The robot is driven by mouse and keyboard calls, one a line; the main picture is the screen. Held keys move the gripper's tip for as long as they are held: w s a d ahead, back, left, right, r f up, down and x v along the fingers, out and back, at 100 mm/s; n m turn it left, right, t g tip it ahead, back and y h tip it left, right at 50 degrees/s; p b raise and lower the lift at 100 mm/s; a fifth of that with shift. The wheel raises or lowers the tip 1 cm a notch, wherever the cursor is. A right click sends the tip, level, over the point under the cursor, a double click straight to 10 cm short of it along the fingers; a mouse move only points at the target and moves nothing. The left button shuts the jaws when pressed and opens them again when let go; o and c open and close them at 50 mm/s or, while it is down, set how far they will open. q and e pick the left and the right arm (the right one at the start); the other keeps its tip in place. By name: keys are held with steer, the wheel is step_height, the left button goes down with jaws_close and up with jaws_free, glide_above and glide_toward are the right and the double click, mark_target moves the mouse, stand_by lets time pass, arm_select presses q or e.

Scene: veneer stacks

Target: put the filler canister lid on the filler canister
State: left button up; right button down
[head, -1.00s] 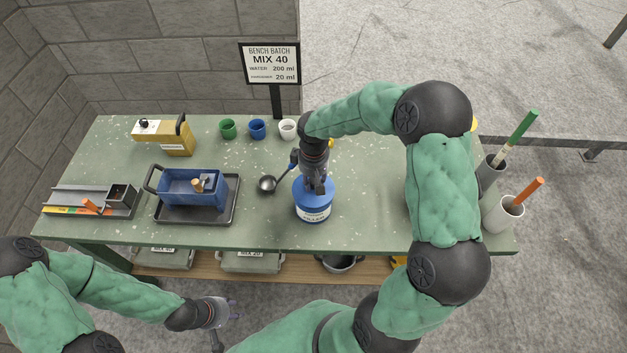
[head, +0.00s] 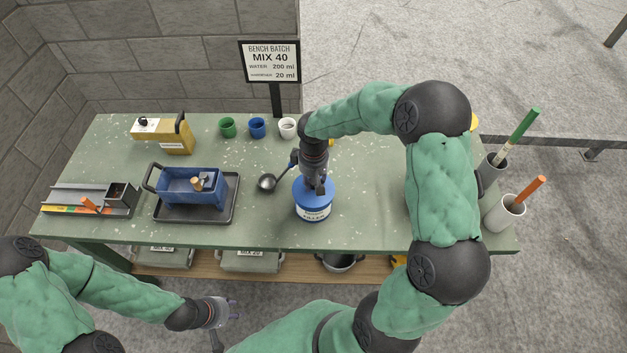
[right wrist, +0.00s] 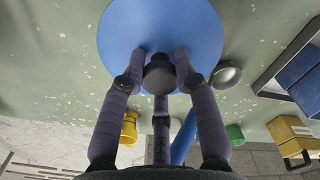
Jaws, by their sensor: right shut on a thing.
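The filler canister (head: 314,213) stands upright near the front middle of the table, blue with a white label. The blue filler canister lid (head: 302,190) is over its top, and I see no clear gap between them in the head view. In the right wrist view the lid is a wide blue disc (right wrist: 185,25) with a dark knob. My right gripper (head: 318,188) is above the canister, and its fingers (right wrist: 160,75) are shut on the lid's knob. My left gripper (head: 235,309) is empty, fingers apart, in front of the table.
A ladle (head: 267,183) lies just left of the canister. A blue box (head: 185,188) sits on a dark tray further left. Green, blue and white cups (head: 257,128) stand behind. Two holders (head: 504,213) with sticks stand at the right end.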

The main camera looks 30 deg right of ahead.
steer(key=shift+f, duration=0.25)
steer(key=c, duration=0.9)
jaws_free()
steer(key=shift+o, duration=0.2)
steer(key=shift+r, duration=0.15)
step_height(320, 180, up, 12)
